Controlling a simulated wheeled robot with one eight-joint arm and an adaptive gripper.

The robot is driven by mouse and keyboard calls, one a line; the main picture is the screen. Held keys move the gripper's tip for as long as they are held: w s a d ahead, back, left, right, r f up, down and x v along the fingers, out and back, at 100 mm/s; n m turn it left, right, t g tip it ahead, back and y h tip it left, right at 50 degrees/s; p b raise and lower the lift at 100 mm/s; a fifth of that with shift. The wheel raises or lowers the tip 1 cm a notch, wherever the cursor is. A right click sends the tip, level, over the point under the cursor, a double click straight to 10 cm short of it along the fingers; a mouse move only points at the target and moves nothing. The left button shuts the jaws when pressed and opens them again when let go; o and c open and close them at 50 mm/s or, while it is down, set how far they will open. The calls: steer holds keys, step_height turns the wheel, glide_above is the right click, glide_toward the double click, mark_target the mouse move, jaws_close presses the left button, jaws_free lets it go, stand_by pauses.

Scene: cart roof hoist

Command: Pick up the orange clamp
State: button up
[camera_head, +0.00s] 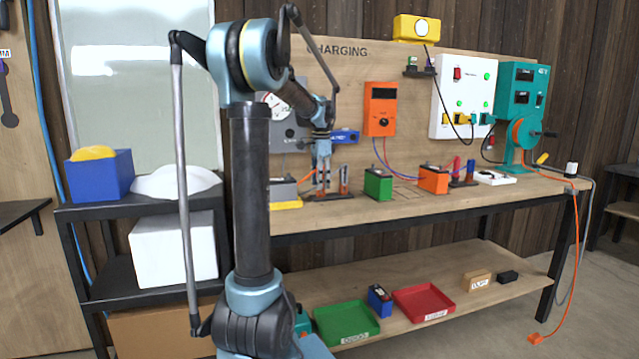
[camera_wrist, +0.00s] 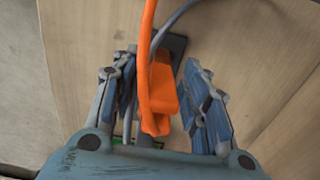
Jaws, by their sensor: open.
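The orange clamp (camera_wrist: 163,95) shows in the wrist view between the two fingers of my gripper (camera_wrist: 160,62). An orange cable (camera_wrist: 146,50) runs over it towards the camera and hides part of it. The fingers are spread on either side, with a visible gap on the right; contact on the left is hard to tell. A dark plate (camera_wrist: 174,48) lies beyond the clamp. In the head view my gripper (camera_head: 322,168) points down over a small dark stand (camera_head: 332,196) on the workbench. I cannot make out the clamp clearly there.
A green box (camera_head: 378,185) and an orange box (camera_head: 433,180) stand right of my gripper on the workbench (camera_head: 400,208). A grey block (camera_head: 284,192) is close on the left. A grey cable (camera_wrist: 172,20) passes near the clamp. The charging board (camera_head: 345,70) rises behind.

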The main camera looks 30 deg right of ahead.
steer(key=shift+f, duration=0.35)
jaws_close()
step_height(320, 180, up, 10)
steer(key=shift+r, duration=0.1)
stand_by(0.5)
stand_by(0.4)
